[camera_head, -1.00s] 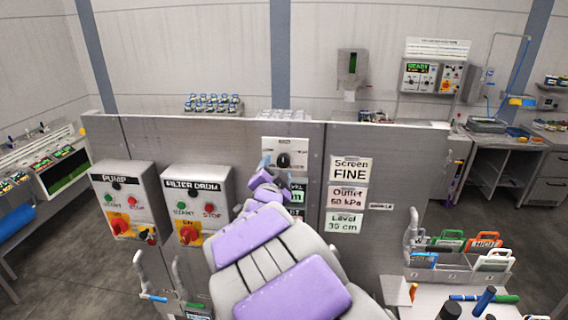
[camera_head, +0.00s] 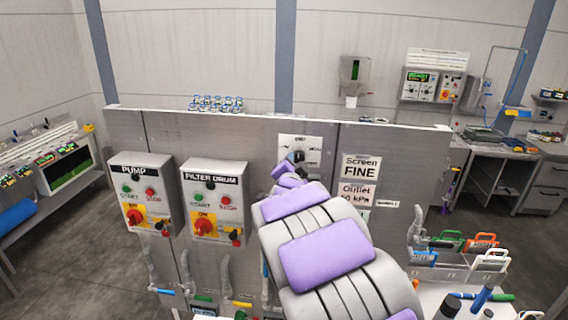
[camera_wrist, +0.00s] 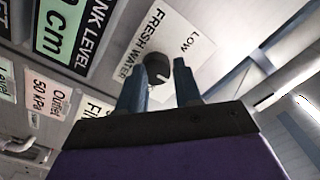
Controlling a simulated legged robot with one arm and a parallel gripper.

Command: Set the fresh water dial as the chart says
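The fresh water dial is a black knob (camera_wrist: 157,68) on a white plate (camera_wrist: 180,40) lettered FRESH WATER, with Low readable on it. In the head view the plate (camera_head: 314,150) is on the grey panel, and my gripper covers part of it. My gripper (camera_wrist: 157,75) is open, its two blue-grey fingers on either side of the knob in the wrist view. I cannot tell whether they touch it. The knob's pointer direction is unclear. Signs beside it read Screen FINE (camera_head: 361,167) and Outlet (camera_head: 354,194), which reads 50 kPa in the wrist view (camera_wrist: 47,98).
A green tank level display (camera_wrist: 75,30) in cm sits close to the dial. The PUMP box (camera_head: 143,195) and FILTER DRUM box (camera_head: 215,200) are to the left. A holder with coloured-handled cards (camera_head: 455,262) stands at the lower right.

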